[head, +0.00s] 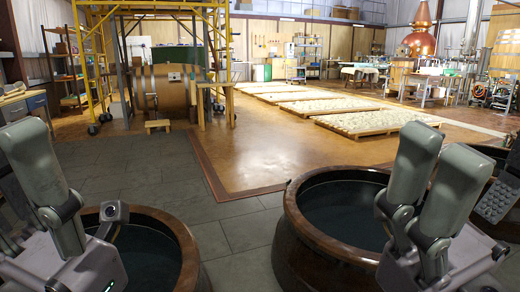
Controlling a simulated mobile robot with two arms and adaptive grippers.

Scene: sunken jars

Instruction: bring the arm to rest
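My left gripper (62,200) is at the lower left of the head view, in front of a brown round jar (178,238) with a dark inside. One thick grey-green finger stands up and the fingers look spread, with nothing between them. My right gripper (450,185) is at the lower right, in front of the right part of a second large brown jar (312,243). Its grey-green fingers point up and stand apart, and it looks open and empty. The grippers cover parts of both jar rims. Whether they touch the jars cannot be told.
Another jar rim (488,150) shows partly behind the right gripper. Grey floor tiles (235,232) lie clear between the two near jars. Farther off are low pallets (375,122), a yellow scaffold (90,70) with a wooden barrel (163,90), and a copper still (421,40).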

